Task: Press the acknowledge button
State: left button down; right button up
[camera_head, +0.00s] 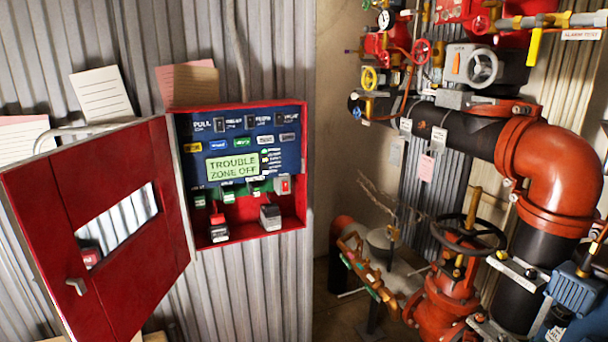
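A red wall cabinet (299,218) stands open on the corrugated wall. Its dark blue panel (201,178) carries a green display (233,168) reading "TROUBLE ZONE OFF". Above the display is a row of small buttons: yellow (193,147), blue (218,144), green (242,142) and pale (265,140). Their labels are too small to read, so I cannot tell which one is the acknowledge button. Below are a red-topped block (218,228), a grey block (270,216) and a small switch box (284,185). Neither gripper is in view.
The cabinet's red door (90,180), with a window and handle (77,286), swings out to the left. Paper sheets (102,94) hang on the wall. At right, black and orange pipes (560,170), valves and a handwheel (468,236) crowd the space. The air before the panel looks clear.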

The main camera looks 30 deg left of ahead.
aim_at(194, 147)
jog(key=l, duration=0.55)
jog(key=l+u, duration=0.1)
jog(key=u, duration=1.6)
